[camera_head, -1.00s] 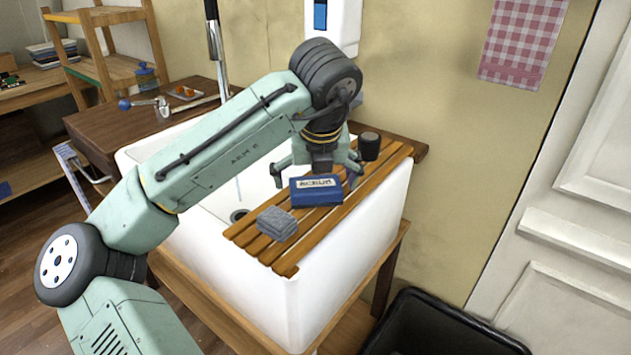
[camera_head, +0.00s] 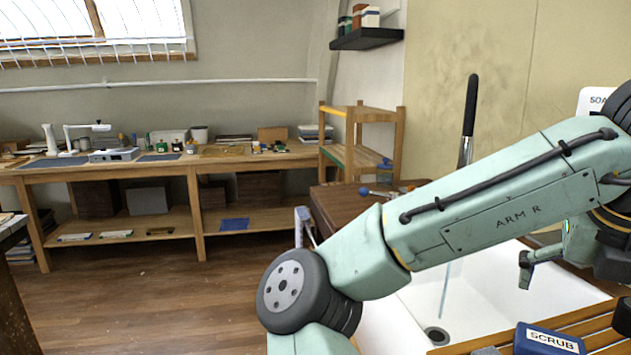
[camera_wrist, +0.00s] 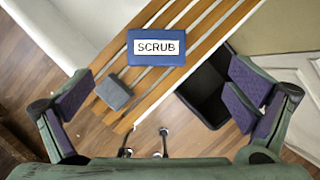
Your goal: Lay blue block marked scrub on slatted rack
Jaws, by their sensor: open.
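The blue block (camera_wrist: 157,58), with a white label reading SCRUB, lies on the slatted wooden rack (camera_wrist: 197,41) in the wrist view. It also shows at the bottom right of the head view (camera_head: 540,345), partly cut off by the frame. My gripper (camera_wrist: 168,98) is open and empty, its two fingers wide apart, with the block between and beyond them in the wrist view. Nothing touches the block from the gripper's side. In the head view only one finger shows clearly; the rest is cut off at the right edge.
A grey sponge-like block (camera_wrist: 113,92) lies on the rack beside the blue block. The rack spans the white sink (camera_head: 465,300). A dark bin (camera_wrist: 205,92) stands on the floor below. A long workbench (camera_head: 160,165) and wooden shelf unit (camera_head: 362,150) stand farther back.

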